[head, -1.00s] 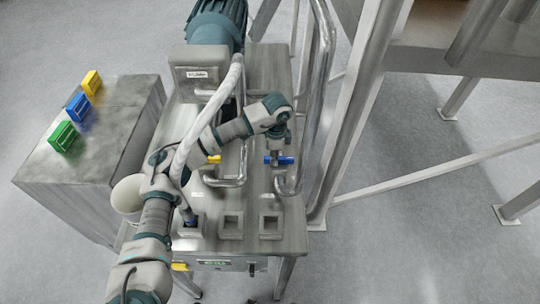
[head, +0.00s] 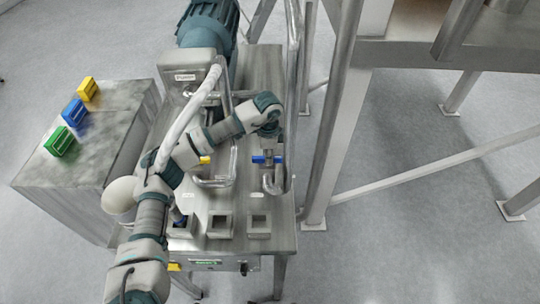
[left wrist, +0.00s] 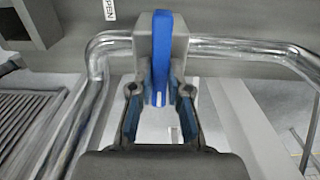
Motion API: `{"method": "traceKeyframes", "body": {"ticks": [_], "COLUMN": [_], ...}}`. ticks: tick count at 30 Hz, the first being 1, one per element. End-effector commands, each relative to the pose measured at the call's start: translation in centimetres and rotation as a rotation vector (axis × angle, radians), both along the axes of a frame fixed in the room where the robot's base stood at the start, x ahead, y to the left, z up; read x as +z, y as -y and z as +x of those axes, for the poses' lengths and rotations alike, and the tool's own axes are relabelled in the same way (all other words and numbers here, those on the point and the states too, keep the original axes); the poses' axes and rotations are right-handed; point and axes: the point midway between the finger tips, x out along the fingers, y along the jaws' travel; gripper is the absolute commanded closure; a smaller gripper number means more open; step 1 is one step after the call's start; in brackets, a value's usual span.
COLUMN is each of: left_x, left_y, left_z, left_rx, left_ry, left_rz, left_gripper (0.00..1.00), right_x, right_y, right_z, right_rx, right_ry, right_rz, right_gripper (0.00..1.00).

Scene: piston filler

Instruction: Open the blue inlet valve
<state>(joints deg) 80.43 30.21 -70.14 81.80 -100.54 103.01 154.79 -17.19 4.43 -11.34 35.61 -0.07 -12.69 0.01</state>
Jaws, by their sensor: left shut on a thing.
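The blue inlet valve handle (head: 267,159) lies crosswise in the head view, on the right pipe of the steel machine. In the left wrist view the blue handle (left wrist: 162,50) stands upright in the picture at the top centre, in front of a grey block. My left gripper (head: 269,146) reaches down onto it from above. In the left wrist view the left gripper's (left wrist: 159,92) fingers are on either side of the handle's near end, shut on it. The exact contact is partly hidden. My right gripper is not in view.
A label reading OPEN (left wrist: 110,8) shows near the handle. Bent steel pipes (left wrist: 245,45) run beside it. A steel box (head: 85,140) bears green, blue and yellow blocks. A steel frame (head: 335,130) stands close on the right.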

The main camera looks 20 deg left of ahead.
Motion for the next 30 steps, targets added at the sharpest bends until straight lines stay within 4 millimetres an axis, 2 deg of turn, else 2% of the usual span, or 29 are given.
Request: {"method": "traceKeyframes", "body": {"ticks": [1, 8, 14, 30], "left_x": [-0.2, -0.3, -0.4, -0.4], "left_y": [-0.6, -0.7, -0.7, -0.7], "left_z": [0.0, 0.0, 0.1, 0.3], "left_rx": [0.009, -0.018, -0.114, -0.599], "left_ry": [-0.006, -0.006, -0.007, -0.008], "left_rz": [0.012, 0.012, 0.012, 0.010], "left_gripper": [1.00, 1.00, 1.00, 1.00], "right_x": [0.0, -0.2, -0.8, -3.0], "right_y": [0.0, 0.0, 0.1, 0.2], "right_z": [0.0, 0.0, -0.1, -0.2], "right_rx": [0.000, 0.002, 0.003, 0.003], "right_ry": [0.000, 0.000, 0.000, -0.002], "right_rz": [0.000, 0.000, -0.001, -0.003], "right_gripper": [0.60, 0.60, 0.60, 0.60]}}
